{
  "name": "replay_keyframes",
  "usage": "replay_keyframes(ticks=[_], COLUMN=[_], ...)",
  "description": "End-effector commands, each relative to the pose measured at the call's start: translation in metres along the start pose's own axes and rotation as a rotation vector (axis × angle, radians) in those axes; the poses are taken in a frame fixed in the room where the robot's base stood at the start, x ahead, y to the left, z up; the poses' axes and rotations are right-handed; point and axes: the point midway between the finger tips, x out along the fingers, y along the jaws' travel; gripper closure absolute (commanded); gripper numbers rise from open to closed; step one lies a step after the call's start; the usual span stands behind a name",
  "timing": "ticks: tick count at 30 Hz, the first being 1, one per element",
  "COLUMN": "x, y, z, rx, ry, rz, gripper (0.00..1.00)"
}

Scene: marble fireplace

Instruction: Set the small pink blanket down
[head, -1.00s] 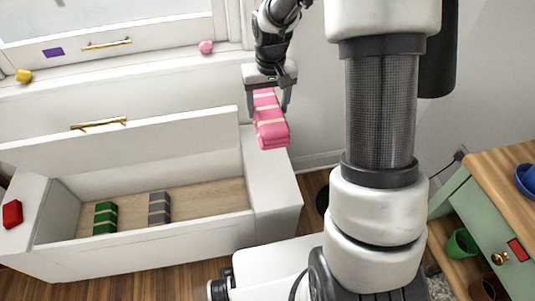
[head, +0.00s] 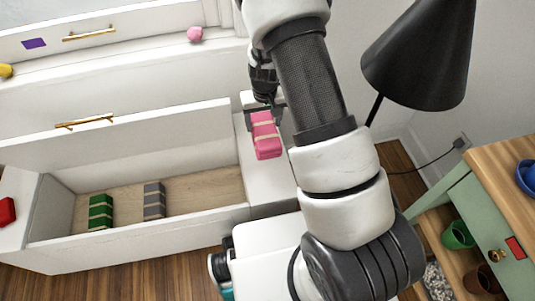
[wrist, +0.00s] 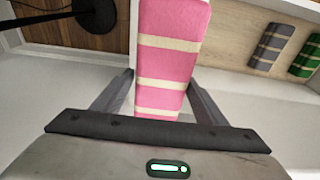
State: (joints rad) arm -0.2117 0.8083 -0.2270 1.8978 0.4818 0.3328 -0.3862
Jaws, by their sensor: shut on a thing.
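The small pink blanket (head: 266,139) is a folded pink bundle with cream bands. My gripper (head: 263,116) is shut on it, with a finger on each side, as the wrist view also shows for the blanket (wrist: 172,50). The blanket is over the white top at the right end of the window bench (head: 268,182). I cannot tell whether it touches that top. My arm hides part of the area to its right.
The bench's open compartment (head: 215,187) holds a green bundle (head: 101,212) and a grey bundle (head: 154,199). A red object (head: 6,211) sits at the left end. A black lamp shade (head: 420,55) and a green cabinet (head: 480,215) stand right.

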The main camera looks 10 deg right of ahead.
Motion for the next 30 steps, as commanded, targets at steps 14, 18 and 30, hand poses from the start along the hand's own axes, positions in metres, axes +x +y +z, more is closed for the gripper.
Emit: replay_keyframes(ticks=[14,18,30], x=[0.078,0.087,0.122], y=[0.013,0.013,0.012], z=[0.016,0.017,0.022], rx=[0.005,0.005,0.003], ry=[0.000,0.001,0.002], rz=[-0.001,-0.001,-0.001], gripper=[0.61,0.61,0.61])
